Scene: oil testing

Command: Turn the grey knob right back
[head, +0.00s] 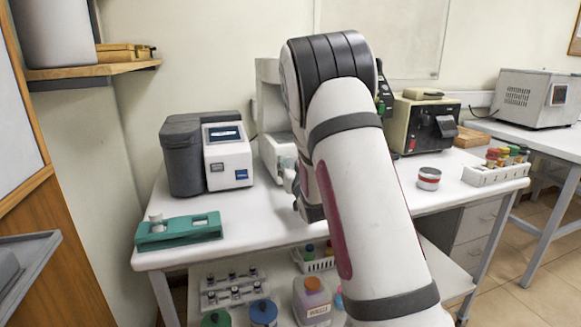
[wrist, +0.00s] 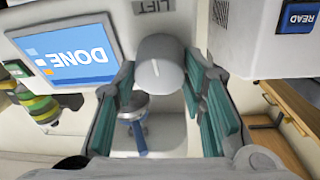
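The grey knob (wrist: 160,62) shows in the wrist view, a short cylinder with a thin white line on its face. It sits on a white machine (wrist: 208,75), beside a screen (wrist: 75,52) reading "DONE" and a label "LIFT" (wrist: 153,5). My gripper (wrist: 163,75) has its two teal-padded fingers apart, one on each side of the knob's near end. Narrow gaps seem to show between pads and knob; whether either touches is unclear. In the head view my arm covers the knob and most of the machine (head: 268,105); the fingers are hidden there.
A grey and white analyser (head: 228,160) stands left of the machine. A teal tray (head: 180,232) lies at the front left of the bench. A red-banded tin (head: 429,178) and a white rack of bottles (head: 497,174) are on the right. A box with a "READ" button (wrist: 298,17) is close by.

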